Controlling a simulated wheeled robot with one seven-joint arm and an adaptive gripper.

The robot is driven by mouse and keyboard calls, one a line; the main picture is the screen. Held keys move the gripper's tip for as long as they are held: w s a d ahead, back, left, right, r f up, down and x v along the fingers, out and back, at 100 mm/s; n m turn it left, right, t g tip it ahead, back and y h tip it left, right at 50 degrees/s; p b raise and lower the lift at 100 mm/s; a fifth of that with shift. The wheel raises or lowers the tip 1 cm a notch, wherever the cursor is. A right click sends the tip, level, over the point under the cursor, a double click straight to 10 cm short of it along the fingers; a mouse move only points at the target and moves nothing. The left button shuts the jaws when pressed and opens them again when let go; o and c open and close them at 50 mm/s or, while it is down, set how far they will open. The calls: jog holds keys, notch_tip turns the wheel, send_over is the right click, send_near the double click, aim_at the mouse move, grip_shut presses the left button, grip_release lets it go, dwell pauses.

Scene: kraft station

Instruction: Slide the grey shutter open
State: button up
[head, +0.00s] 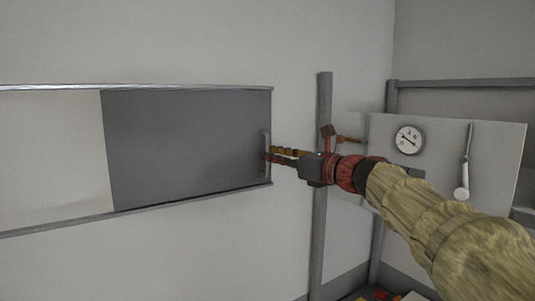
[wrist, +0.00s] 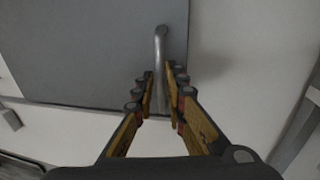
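The grey shutter (head: 180,150) is a flat dark panel between two horizontal rails on the wall. It covers the right part of the railed span; pale surface shows to its left. Its upright bar handle (head: 268,146) is at its right edge. In the wrist view the grey handle (wrist: 161,48) stands out from the shutter (wrist: 85,50). My gripper (head: 267,156) reaches the handle from the right. In the wrist view my gripper's fingers (wrist: 160,85) lie on both sides of the handle, close to it. Whether both pads touch it is unclear.
The upper rail (head: 60,87) and lower rail (head: 60,225) run left past the shutter. A grey post (head: 321,235) stands behind my arm. On the right is a panel (head: 440,140) with a round gauge (head: 409,139) and a lever (head: 467,155). The wall left of the shutter is clear.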

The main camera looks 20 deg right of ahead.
jog(key=shift+x, duration=1.35)
jog(key=shift+c, duration=0.9)
grip_shut()
